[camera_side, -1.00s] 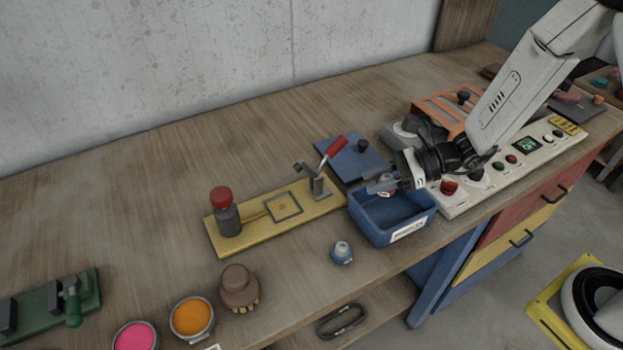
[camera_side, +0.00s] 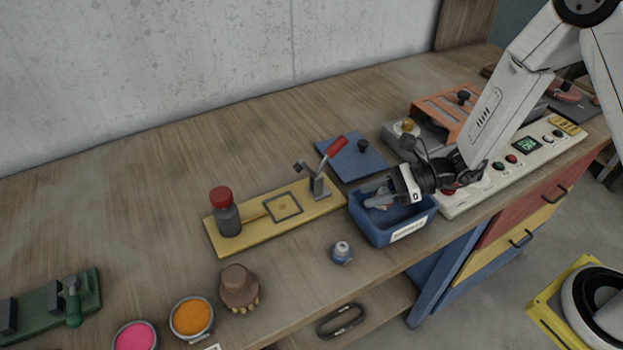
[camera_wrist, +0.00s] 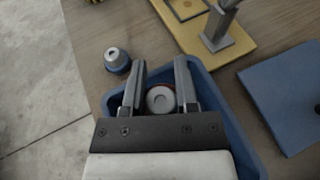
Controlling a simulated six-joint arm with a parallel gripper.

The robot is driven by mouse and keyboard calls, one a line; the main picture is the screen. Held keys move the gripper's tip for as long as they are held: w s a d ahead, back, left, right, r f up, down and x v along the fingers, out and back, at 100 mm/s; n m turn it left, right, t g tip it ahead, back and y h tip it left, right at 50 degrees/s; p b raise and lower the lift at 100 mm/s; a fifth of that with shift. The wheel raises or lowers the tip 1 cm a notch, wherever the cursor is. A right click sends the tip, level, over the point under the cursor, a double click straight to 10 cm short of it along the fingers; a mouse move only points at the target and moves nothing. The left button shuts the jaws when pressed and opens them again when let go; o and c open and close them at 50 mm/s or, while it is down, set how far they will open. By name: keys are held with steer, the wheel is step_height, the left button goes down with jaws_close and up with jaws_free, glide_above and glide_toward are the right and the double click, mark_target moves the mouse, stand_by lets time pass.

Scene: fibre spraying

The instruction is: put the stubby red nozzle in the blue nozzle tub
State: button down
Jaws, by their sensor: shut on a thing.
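The blue nozzle tub (camera_side: 405,237) stands near the bench's front edge, with a white label on its front. My gripper (camera_side: 372,203) reaches down into its opening, tilted, with the fingertips below the rim level. In the wrist view my gripper (camera_wrist: 160,78) is shut on a small round piece, the stubby red nozzle (camera_wrist: 160,99), which shows a pale grey top with a hole and a thin reddish edge. The tub's blue rim (camera_wrist: 237,128) surrounds the fingers there. In the side view the nozzle is hidden by the fingers and the tub wall.
A blue-and-white nozzle (camera_side: 342,253) stands on the bench left of the tub. Behind are a yellow board (camera_side: 262,222) with a clamp and red-capped bottle, and a blue plate (camera_side: 352,160). A control panel (camera_side: 520,160) lies right.

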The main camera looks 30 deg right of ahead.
steer(key=shift+f, duration=0.45)
steer(key=shift+c, duration=1.9)
jaws_free()
steer(key=shift+r, duration=0.15)
steer(key=shift+d+r, duration=0.1)
steer(key=shift+r, duration=0.45)
steer(key=v, duration=1.1)
steer(key=shift+s+d, duration=0.2)
steer(key=shift+d, duration=0.1)
steer(key=shift+s+a+r, duration=0.1)
